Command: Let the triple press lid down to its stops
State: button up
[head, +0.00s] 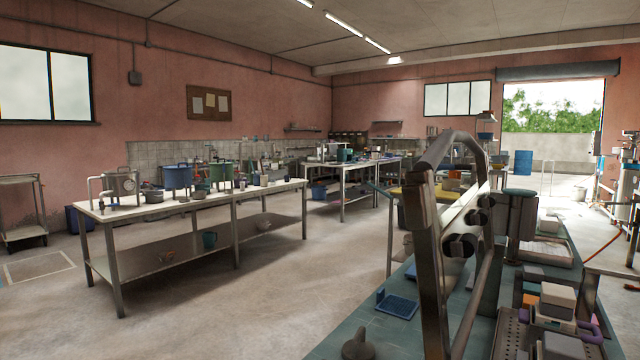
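What looks like the triple press lid (426,235) stands raised in the right foreground of the head view. It is a grey metal frame with a thick arched handle bar (447,152) at its top. A row of three dark round pressing pieces (460,246) sits along a slanted bar inside it. The lid is tipped up steeply over the teal bench (388,328). Its hinge and the lower part of the press are hidden or cut off. My gripper is not in this view.
A blue tray (397,305) and a dark rounded object (357,345) lie on the bench left of the frame. Stacked boxes (556,302) and a perforated metal tray (508,335) crowd its right. A long white table (200,200) stands left, with open floor between.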

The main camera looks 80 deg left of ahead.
aim_at(443, 245)
jog(key=k+j+u, duration=0.15)
jog(key=j+u, duration=0.2)
jog(key=k+j+u, duration=0.15)
jog(key=j+u, duration=0.55)
jog(key=k+j+u, duration=0.1)
jog(key=j+u, duration=0.2)
